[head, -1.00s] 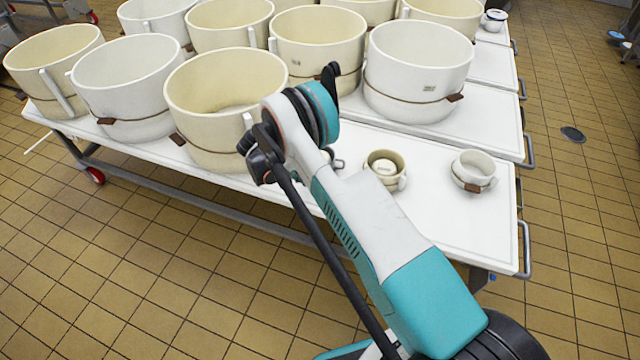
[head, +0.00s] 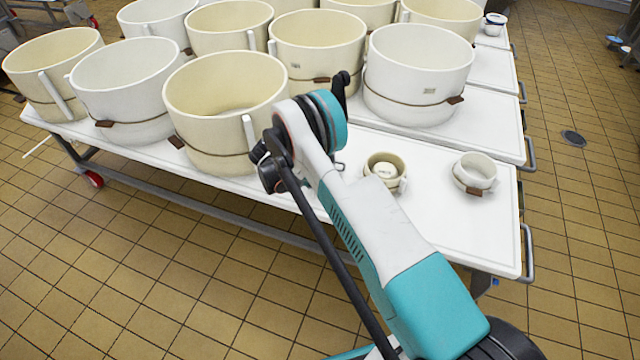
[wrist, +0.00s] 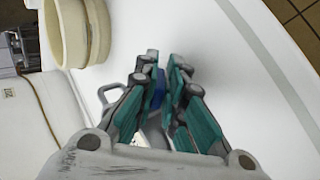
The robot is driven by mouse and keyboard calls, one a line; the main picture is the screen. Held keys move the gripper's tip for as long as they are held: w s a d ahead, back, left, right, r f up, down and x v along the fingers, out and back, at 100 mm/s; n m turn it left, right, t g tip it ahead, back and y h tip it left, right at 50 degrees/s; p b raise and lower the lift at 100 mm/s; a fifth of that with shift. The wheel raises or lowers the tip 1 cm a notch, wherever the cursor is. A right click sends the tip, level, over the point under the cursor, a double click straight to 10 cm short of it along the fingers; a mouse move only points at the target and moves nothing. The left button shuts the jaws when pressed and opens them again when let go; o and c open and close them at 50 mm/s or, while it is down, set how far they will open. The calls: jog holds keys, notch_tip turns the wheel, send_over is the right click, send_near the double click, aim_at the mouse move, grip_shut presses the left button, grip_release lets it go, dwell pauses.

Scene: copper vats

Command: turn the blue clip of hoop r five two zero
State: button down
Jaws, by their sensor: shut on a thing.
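In the wrist view, my gripper (wrist: 164,72) has its two teal fingers closed on a small blue piece (wrist: 159,88), which I take to be the blue clip. Only part of it shows between the fingers. A grey looped part (wrist: 108,92) sits just left of the fingers, and a pale body with dark print lies below them, mostly covered. I cannot read a hoop number on it. In the head view my arm hides the gripper and the clip.
A small beige hoop (head: 401,187) with a white round piece inside and a small white hoop (head: 477,171) stand right of my arm on the white table (head: 440,225). Large hoops, including a white one (head: 415,95), crowd the table behind. The table's front right is clear.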

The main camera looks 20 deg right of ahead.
jog(key=y, duration=0.2)
jog(key=y+p, duration=0.1)
jog(key=shift+d+r+y, duration=0.2)
jog(key=shift+d+y, duration=0.05)
jog(key=shift+y, duration=0.05)
jog(key=y, duration=0.2)
jog(key=t+y, duration=0.1)
jog(key=y, duration=0.2)
jog(key=shift+s+d, duration=0.1)
jog(key=shift+d, duration=0.1)
jog(key=shift+y, duration=0.3)
dwell(0.3)
jog(key=c, duration=1.7)
grip_release()
notch_tip(320, 180, up, 12)
jog(key=shift+d+f, duration=0.1)
